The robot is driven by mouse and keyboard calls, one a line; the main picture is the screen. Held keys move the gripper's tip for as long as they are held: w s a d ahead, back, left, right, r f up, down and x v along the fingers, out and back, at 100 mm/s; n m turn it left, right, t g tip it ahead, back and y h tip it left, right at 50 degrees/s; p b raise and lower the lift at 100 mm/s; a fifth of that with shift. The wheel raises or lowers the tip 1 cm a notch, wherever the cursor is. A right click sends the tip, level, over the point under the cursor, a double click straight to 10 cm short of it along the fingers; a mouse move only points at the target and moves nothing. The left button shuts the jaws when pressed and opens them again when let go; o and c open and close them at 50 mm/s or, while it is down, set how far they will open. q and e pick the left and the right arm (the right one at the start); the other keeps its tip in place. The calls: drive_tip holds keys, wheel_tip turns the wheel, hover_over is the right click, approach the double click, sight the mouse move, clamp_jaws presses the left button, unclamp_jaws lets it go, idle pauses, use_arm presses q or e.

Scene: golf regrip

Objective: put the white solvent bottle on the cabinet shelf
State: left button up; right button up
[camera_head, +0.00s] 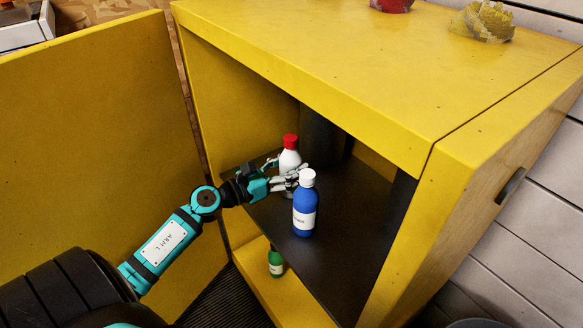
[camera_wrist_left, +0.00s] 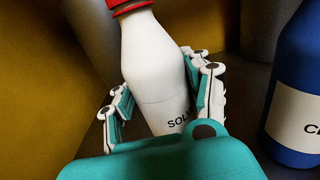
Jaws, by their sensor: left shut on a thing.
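The white solvent bottle (camera_head: 289,160) with a red cap is inside the yellow cabinet (camera_head: 300,50), over the dark shelf (camera_head: 335,255). My left gripper (camera_head: 290,180) is shut on the bottle, with fingers on both sides of it. In the left wrist view the white bottle (camera_wrist_left: 155,65) stands between the fingers of my left gripper (camera_wrist_left: 160,100), slightly tilted in the picture, part of its label showing. The bottle's base is hidden, so I cannot tell whether it touches the shelf. My right gripper is not in view.
A blue bottle (camera_head: 305,210) with a white cap stands on the shelf just right of my gripper. A dark cylinder (camera_head: 320,137) stands behind. A green bottle (camera_head: 275,262) is on the lower level. The open yellow door (camera_head: 90,140) is at the left. The shelf's front right is clear.

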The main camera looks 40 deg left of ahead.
use_arm(q)
drive_tip(key=o, duration=1.2)
drive_tip(key=shift+f, duration=0.1)
drive_tip(key=shift+o, duration=0.2)
drive_tip(key=p+v, duration=0.1)
drive_tip(key=v, duration=1.1)
